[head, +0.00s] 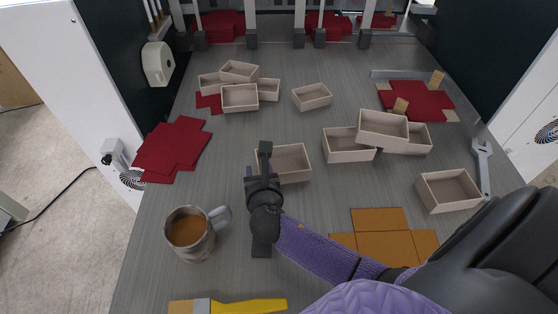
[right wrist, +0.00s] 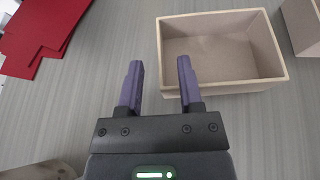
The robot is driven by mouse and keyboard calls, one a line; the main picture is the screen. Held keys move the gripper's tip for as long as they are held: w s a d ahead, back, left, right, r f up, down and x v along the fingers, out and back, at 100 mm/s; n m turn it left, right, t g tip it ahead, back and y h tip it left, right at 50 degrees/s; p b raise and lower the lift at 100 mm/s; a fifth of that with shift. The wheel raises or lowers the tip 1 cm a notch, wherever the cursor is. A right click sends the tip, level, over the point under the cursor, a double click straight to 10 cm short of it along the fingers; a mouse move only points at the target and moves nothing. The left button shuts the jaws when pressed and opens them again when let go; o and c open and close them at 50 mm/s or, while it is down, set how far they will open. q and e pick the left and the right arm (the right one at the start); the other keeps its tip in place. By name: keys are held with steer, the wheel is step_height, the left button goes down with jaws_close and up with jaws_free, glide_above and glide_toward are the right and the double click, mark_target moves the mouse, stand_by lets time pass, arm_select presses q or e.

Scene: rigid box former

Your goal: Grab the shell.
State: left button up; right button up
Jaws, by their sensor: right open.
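Several open, pale beige box shells lie on the grey table, and which one the task means cannot be told. The nearest shell to my right gripper (head: 257,161) is an upright open tray (head: 292,176) in the middle of the table. In the right wrist view this shell (right wrist: 228,87) is at upper right. My right gripper (right wrist: 159,62) is open and empty, its two purple fingers apart on either side of the shell's left wall in the picture. Whether they are down at wall height is unclear. My left gripper is not in view.
A mug of brown liquid (head: 188,232) and a yellow-handled brush (head: 240,306) are at front left. Red blanks (head: 172,148) lie left, orange blanks (head: 381,244) front right. A wrench (head: 483,165) lies at right. Other shells (head: 347,146) are stacked or scattered behind.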

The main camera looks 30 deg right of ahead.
steer(key=shift+x, duration=1.1)
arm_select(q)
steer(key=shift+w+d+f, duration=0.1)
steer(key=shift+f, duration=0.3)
arm_select(e)
steer(key=c, duration=0.5)
jaws_close()
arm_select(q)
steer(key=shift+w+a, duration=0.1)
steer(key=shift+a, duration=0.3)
